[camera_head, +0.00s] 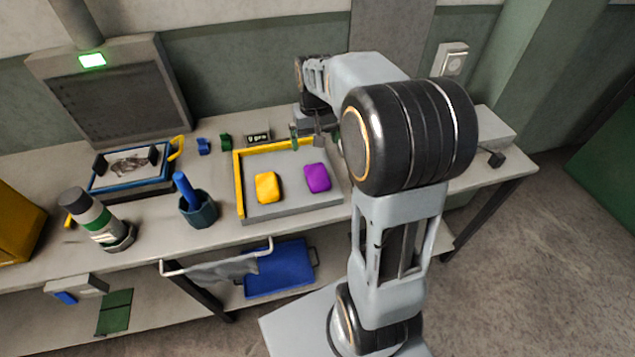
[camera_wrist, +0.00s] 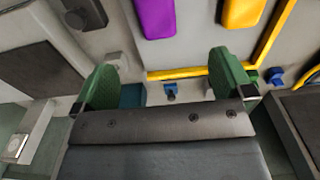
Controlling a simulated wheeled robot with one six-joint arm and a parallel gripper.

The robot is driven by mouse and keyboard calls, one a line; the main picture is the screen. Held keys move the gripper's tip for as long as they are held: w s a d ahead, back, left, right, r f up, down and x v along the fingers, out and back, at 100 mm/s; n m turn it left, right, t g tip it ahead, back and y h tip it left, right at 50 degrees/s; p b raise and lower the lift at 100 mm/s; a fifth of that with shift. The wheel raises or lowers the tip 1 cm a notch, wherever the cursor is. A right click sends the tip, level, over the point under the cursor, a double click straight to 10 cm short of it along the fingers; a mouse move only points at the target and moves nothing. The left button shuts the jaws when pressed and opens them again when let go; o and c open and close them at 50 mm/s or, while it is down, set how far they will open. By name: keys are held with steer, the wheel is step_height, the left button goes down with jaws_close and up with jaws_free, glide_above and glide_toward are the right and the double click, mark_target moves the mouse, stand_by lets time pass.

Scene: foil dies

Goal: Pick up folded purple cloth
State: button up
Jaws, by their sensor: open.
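The folded purple cloth (camera_head: 317,177) lies flat in the right part of a shallow grey tray (camera_head: 285,208) with yellow edging. It also shows at the top of the wrist view (camera_wrist: 156,17), partly cut off and beyond my fingertips. My gripper (camera_head: 314,138) is over the tray's back edge, behind the purple cloth and apart from it. In the wrist view its green-padded fingers (camera_wrist: 166,66) stand wide apart with nothing held between them. My arm partly hides the gripper in the head view.
A folded yellow cloth (camera_head: 267,187) lies left of the purple one. A dark cup with a blue handle (camera_head: 197,207) stands left of the tray. Small blue (camera_head: 203,146) and green (camera_head: 225,142) pieces and a small display (camera_head: 258,137) sit behind it. The tray's front strip is clear.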

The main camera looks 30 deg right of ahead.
glide_above(317, 174)
step_height(317, 174, down, 8)
steer(key=shift+a+f, duration=0.1)
steer(key=shift+f, duration=0.15)
steer(key=shift+f+p, duration=0.65)
steer(key=shift+f, duration=2.6)
steer(key=shift+c, duration=0.2)
steer(key=c, duration=1)
steer(key=shift+r, duration=0.1)
steer(key=shift+w+r, duration=0.1)
steer(key=shift+r, duration=0.5)
steer(key=s+a+r+b, duration=0.1)
steer(key=a+r, duration=0.3)
steer(key=s+a+r+b, duration=0.1)
steer(key=s+a+r, duration=0.1)
steer(key=a+r, duration=0.1)
steer(key=s+a+r+b, duration=0.1)
steer(key=s+a+r, duration=0.1)
steer(key=a+r, duration=0.2)
steer(key=shift+s+a+r, duration=0.1)
steer(key=shift+a+r, duration=0.1)
steer(key=shift+a, duration=0.25)
steer(key=shift+s+a+r, duration=0.1)
steer(key=shift+a+r, duration=0.05)
steer(key=shift+a, duration=0.3)
